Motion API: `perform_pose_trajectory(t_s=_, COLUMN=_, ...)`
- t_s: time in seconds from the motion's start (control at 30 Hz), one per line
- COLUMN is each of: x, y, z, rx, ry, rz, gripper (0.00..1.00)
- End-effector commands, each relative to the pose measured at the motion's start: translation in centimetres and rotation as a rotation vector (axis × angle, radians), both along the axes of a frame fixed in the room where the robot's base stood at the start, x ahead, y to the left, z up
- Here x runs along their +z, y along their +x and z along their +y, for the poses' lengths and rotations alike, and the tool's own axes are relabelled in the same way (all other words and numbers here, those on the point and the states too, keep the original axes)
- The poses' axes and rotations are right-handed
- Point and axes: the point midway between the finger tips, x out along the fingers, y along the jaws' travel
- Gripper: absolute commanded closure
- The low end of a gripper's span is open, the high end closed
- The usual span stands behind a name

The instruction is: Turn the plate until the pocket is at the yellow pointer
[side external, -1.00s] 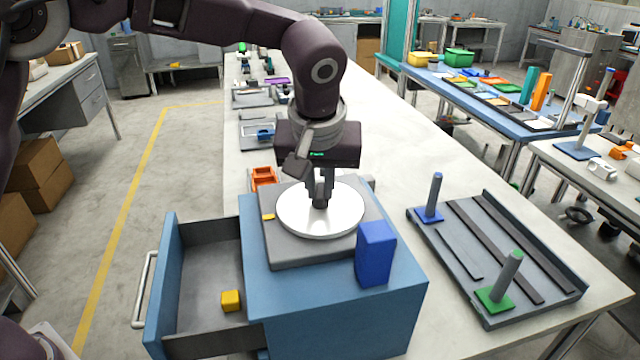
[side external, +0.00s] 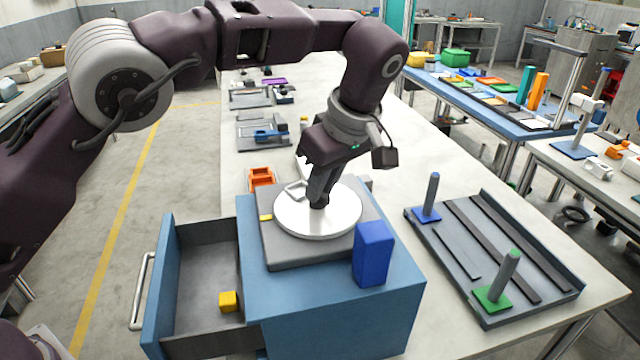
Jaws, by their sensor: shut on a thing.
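The round white plate (side external: 335,222) lies on a grey square base on top of the blue cabinet. A pale square outline at the plate's back left looks like the pocket (side external: 295,189). The small yellow pointer (side external: 265,217) is on the base, just left of the plate. The pocket is behind and to the right of the pointer, not in line with it. My gripper (side external: 318,204) is tilted over the plate's middle and shut on what seems to be a dark central knob, mostly hidden by the fingers.
A blue block (side external: 374,254) stands at the cabinet's front right, close to the base. The cabinet's drawer (side external: 195,300) is open to the left with a yellow cube (side external: 228,301) inside.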

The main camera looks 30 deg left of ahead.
Motion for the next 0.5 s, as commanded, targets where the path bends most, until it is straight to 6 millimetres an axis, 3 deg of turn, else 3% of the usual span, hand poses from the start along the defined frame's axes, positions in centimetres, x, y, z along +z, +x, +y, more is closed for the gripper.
perform_pose_trajectory(t_s=0.5, x=-0.04, y=0.38, z=-0.13, rx=0.356, ry=-0.003, rz=-0.001, gripper=1.00)
